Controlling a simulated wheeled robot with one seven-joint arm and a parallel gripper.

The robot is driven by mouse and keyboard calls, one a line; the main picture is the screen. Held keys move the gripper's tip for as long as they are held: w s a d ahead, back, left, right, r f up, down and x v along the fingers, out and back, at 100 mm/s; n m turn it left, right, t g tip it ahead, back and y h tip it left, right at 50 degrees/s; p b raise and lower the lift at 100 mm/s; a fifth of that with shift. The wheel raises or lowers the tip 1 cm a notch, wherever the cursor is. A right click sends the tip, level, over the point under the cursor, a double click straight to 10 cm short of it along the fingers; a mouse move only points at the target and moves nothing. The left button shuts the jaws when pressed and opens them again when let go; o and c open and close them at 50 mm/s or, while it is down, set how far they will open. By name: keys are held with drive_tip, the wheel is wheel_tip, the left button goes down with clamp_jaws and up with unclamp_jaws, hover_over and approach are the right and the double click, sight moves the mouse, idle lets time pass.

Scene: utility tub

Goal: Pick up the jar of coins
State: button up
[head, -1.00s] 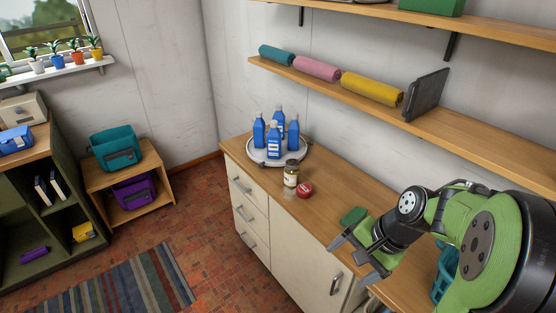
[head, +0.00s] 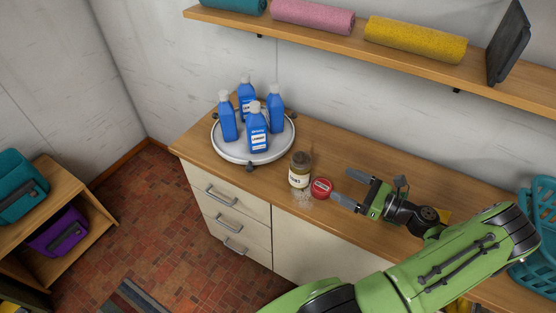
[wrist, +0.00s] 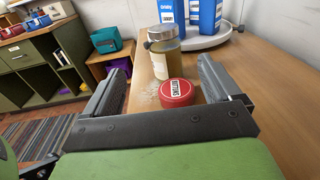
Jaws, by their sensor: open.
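The jar (head: 300,170) stands upright on the wooden counter (head: 360,160), with a pale label and a metal lid; its contents are hard to make out. In the wrist view the jar (wrist: 166,52) is ahead of my gripper, between the lines of its two fingers but beyond the tips. A round red tin (head: 321,188) with a label sits right beside the jar, nearer to me; in the wrist view the red tin (wrist: 176,92) lies between the jar and my palm. My gripper (head: 347,187) is open and empty, to the right of the red tin, low over the counter.
A round white tray (head: 222,150) with several blue bottles (head: 257,128) stands behind and left of the jar. Small clear bits (head: 302,196) lie in front of the jar. A wall shelf (head: 300,38) with rolled towels hangs above. A teal basket (head: 535,240) is at the right.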

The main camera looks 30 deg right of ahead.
approach(301, 158)
drive_tip(key=shift+t, duration=0.3)
drive_tip(key=w, duration=0.1)
drive_tip(key=w+a+f, duration=0.1)
drive_tip(key=w+a, duration=0.1)
drive_tip(key=w, duration=0.1)
drive_tip(key=shift+f, duration=0.2)
drive_tip(key=x, duration=0.5)
drive_tip(key=shift+w+a+r+b, duration=0.1)
drive_tip(key=shift+w+b, duration=0.2)
drive_tip(key=shift+b, duration=0.1)
drive_tip(key=shift+s, duration=0.1)
drive_tip(key=shift+r, duration=0.1)
clamp_jaws()
